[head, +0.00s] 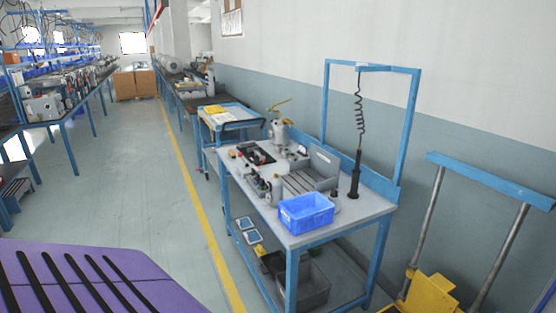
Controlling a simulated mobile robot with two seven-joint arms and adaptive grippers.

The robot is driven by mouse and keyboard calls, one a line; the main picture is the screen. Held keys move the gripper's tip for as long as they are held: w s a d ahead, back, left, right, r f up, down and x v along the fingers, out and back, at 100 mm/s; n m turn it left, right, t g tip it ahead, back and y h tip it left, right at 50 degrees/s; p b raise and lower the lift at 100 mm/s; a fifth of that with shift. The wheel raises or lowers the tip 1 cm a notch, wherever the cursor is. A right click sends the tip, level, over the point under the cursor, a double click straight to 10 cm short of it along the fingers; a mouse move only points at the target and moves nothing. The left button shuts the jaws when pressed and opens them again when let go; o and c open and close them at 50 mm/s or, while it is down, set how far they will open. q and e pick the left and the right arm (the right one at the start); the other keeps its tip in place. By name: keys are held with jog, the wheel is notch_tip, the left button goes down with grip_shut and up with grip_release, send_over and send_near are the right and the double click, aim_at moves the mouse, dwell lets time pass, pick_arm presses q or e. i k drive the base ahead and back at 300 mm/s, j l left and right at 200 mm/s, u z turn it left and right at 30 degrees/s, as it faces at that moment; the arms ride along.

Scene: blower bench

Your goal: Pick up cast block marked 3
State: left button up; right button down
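No block with a readable 3 shows in the head view; at this distance no markings can be made out. The workbench (362,213) has a grey top and a blue frame, and stands right of centre. Small metal parts (262,185) sit at its left front side, too small to tell apart. A blue crate (306,214) stands at the near edge; its contents cannot be made out. A grey metal tray (312,171) lies behind it. Neither of my grippers is in view.
A black tool (355,175) hangs on a coiled cord from the blue frame. Grey bins (308,287) sit on the lower shelf. A blue-handled yellow cart (432,294) stands at right. The aisle floor (130,180) left of the yellow line is clear.

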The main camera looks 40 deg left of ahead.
aim_at(293, 156)
jog(key=u, duration=1.4)
jog(key=z, duration=0.6)
jog(key=i+j+z, duration=0.1)
jog(key=j+z, duration=0.15)
jog(key=i+j+z, duration=0.1)
jog(key=j+z, duration=0.45)
jog(key=j, duration=0.25)
jog(key=j+z, duration=0.25)
jog(key=j, duration=0.85)
jog(key=j+z, duration=0.25)
jog(key=j, duration=1.95)
jog(key=k+j, duration=0.1)
jog(key=j, duration=1.05)
jog(key=i+z, duration=0.05)
